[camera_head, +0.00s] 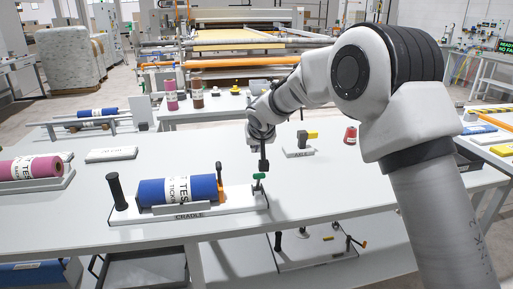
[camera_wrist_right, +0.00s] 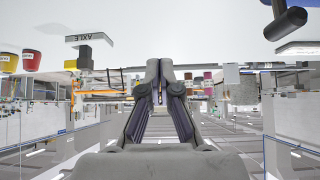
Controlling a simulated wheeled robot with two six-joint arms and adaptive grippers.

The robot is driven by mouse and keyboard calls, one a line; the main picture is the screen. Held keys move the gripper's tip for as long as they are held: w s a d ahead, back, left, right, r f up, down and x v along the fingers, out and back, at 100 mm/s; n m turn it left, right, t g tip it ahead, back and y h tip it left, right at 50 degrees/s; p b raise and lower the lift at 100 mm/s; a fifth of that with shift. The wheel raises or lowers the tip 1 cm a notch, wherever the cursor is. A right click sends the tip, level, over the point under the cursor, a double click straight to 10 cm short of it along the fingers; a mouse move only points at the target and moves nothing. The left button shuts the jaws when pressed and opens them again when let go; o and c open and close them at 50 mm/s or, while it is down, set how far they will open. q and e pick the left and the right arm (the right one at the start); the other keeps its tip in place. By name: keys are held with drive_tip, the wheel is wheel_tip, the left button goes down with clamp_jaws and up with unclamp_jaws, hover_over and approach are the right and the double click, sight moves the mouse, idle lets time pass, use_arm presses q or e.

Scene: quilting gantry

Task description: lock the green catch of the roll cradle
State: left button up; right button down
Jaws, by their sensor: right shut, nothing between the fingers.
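The white roll cradle (camera_head: 232,208), labelled CRADLE, stands on the near part of the table with a blue roll (camera_head: 150,192) lying in it. An orange catch (camera_head: 220,186) stands at the roll's right end. The green catch (camera_head: 259,177) is at the cradle's right end, its green top sideways on a dark stem. My right gripper (camera_head: 263,165) points down just above the green catch; I cannot tell whether it touches it. In the right wrist view its fingers (camera_wrist_right: 166,68) are shut and empty, and no green catch shows clearly. My left gripper is not in view.
A black post (camera_head: 116,190) stands at the cradle's left end. An axle block (camera_head: 299,152) with a yellow part and a red item (camera_head: 350,135) lie behind to the right. A pink roll (camera_head: 30,168) is at far left. The table (camera_head: 330,190) right of the cradle is clear.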

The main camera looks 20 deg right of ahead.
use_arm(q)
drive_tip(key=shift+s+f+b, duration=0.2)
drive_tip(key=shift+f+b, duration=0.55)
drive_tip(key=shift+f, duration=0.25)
use_arm(e)
drive_tip(key=s+a+r, duration=0.2)
drive_tip(key=s+r, duration=0.3)
drive_tip(key=s, duration=0.3)
drive_tip(key=shift+a, duration=0.15)
